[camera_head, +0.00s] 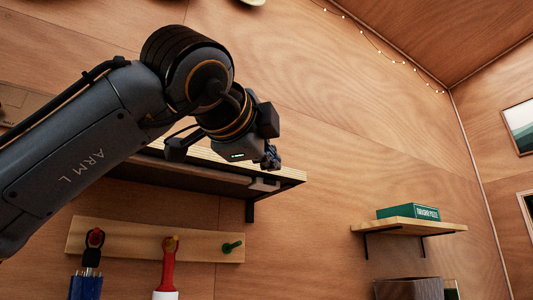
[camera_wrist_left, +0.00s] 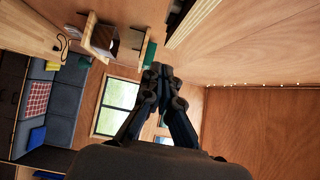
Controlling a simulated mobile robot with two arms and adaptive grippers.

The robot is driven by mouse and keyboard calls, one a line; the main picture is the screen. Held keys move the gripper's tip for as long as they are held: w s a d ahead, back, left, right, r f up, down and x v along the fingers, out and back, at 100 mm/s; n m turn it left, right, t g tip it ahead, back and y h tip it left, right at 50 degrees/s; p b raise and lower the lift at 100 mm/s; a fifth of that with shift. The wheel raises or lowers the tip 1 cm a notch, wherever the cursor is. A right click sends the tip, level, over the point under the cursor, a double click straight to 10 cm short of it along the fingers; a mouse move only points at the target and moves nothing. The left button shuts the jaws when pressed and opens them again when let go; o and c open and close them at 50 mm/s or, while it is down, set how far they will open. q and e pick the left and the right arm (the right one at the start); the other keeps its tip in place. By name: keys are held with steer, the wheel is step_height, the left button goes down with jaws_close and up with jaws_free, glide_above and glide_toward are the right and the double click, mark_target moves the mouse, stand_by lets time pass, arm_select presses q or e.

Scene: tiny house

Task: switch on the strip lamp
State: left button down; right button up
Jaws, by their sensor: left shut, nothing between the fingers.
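A long dark bar that looks like the strip lamp (camera_head: 200,178) runs along the underside of a wall shelf in the head view. A small grey block (camera_head: 264,184) sits near its right end; I cannot tell whether it is the switch. No glow shows from the bar. My left gripper (camera_head: 271,158) is in front of the shelf near its right end, just above the grey block in the picture. Its fingers are together and empty, as the left wrist view (camera_wrist_left: 161,76) also shows. My arm hides part of the shelf. My right gripper is not in view.
The shelf (camera_head: 291,176) has a black bracket at its right. Below is a peg rail (camera_head: 205,246) with hanging items. A smaller shelf (camera_head: 400,228) at the right carries a green box (camera_head: 408,212). The wall between is bare.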

mark_target(274, 180)
arm_select(q)
steer(key=p+x, duration=0.2)
steer(key=x, duration=0.1)
steer(key=a+p+x, duration=0.1)
steer(key=x, duration=0.2)
steer(key=p+x, duration=0.2)
steer(key=x, duration=0.1)
steer(key=shift+w+a+r+p, duration=0.15)
steer(key=shift+w+a+p, duration=0.15)
steer(key=shift+w, duration=0.2)
steer(key=shift+w+a+p, duration=0.3)
steer(key=shift+w+a, duration=0.15)
steer(key=shift+w, duration=0.1)
steer(key=shift+d, duration=0.1)
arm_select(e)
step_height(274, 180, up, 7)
arm_select(q)
steer(key=shift+d, duration=0.1)
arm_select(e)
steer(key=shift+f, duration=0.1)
